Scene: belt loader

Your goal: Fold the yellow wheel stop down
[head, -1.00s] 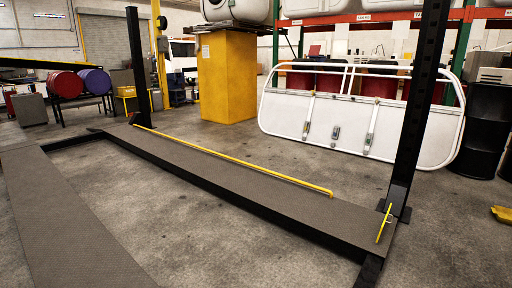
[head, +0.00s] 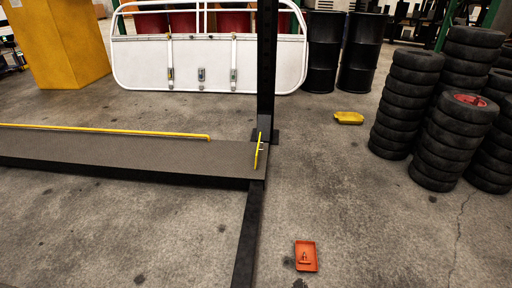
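The yellow wheel stop (head: 257,151) stands raised at the right end of the grey ramp runway (head: 200,154), close to the foot of the black post (head: 267,70). It looks like a thin upright yellow plate or bar, seen nearly edge-on, leaning slightly. A long yellow rail (head: 120,131) runs along the far side of the same runway and ends short of the wheel stop. My gripper is not in view.
A black crossbeam (head: 249,235) runs toward me from the runway's end. An orange-red tray (head: 306,256) and a yellow object (head: 348,118) lie on the floor. Stacked tires (head: 455,135) stand at the right. Concrete floor between the crossbeam and tires is mostly clear.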

